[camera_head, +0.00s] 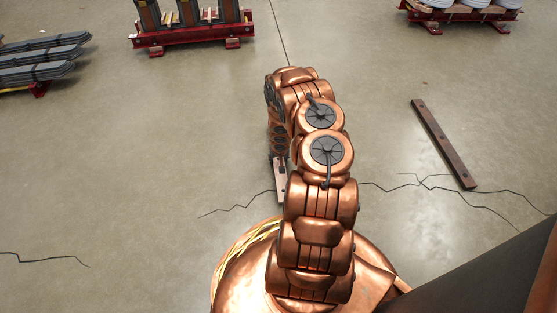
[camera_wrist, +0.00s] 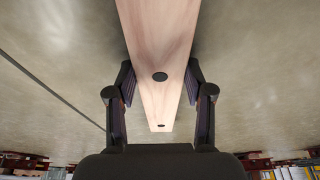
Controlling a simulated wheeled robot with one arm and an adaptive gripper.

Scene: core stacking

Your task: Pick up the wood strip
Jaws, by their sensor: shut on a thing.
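A pale wood strip (camera_wrist: 158,40) with dark round holes runs lengthwise between the two black fingers of my gripper (camera_wrist: 160,84) in the wrist view. The fingers press on its two long sides, and my gripper is shut on it. In the head view a short piece of the pale strip (camera_head: 281,184) shows below my gripper (camera_head: 278,160), left of my arm. My arm hides the rest of it there. How high the strip is above the floor I cannot tell.
A dark brown strip with holes (camera_head: 443,143) lies on the floor at the right. Red racks with loads stand at the back left (camera_head: 190,35) and back right (camera_head: 462,15). Grey bar stacks (camera_head: 40,62) lie at the far left.

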